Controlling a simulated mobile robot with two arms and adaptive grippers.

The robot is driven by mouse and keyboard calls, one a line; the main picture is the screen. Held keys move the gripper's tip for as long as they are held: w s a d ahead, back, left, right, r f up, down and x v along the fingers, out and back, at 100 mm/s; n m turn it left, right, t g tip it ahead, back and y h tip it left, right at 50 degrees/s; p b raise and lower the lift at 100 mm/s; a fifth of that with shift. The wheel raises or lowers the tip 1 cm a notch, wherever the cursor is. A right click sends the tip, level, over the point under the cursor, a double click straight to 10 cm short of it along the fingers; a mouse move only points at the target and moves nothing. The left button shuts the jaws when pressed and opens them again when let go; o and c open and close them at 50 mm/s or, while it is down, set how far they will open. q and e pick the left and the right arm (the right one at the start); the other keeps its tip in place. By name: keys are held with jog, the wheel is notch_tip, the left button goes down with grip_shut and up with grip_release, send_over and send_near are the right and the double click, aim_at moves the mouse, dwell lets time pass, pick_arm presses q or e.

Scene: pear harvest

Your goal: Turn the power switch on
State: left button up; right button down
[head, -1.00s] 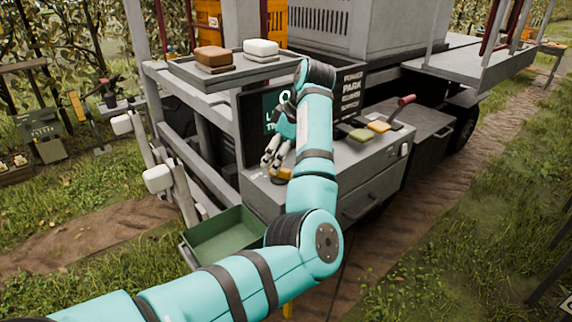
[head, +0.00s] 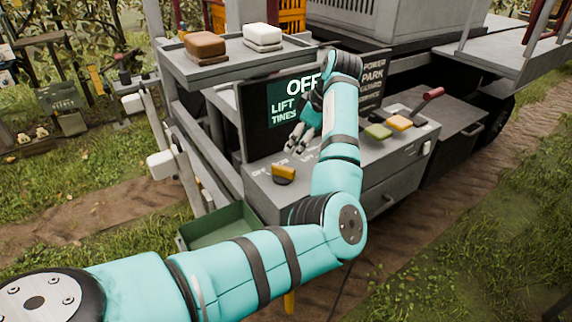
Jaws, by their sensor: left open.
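A yellow rotary knob (head: 284,173) sits at the left end of the grey control panel (head: 318,178). The label left of it reads OFF; the lettering to its right is hard to read. The dark screen (head: 283,115) behind shows OFF and LIFT TINES, partly covered by my left arm. My left gripper (head: 295,147) is open and empty above the panel, a little up and right of the knob and apart from it. My right gripper is out of view.
A shelf (head: 225,66) with a brown block (head: 206,45) and a white block (head: 262,36) overhangs the left. A green tray (head: 225,226) lies below.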

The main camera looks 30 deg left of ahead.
aim_at(286, 168)
pick_arm(q)
jog(key=p+x, duration=0.2)
jog(key=x, duration=0.7)
jog(key=shift+a+f, duration=0.15)
jog(key=shift+f, duration=0.1)
jog(key=shift+a+f, duration=0.15)
jog(key=shift+f, duration=0.35)
grip_shut()
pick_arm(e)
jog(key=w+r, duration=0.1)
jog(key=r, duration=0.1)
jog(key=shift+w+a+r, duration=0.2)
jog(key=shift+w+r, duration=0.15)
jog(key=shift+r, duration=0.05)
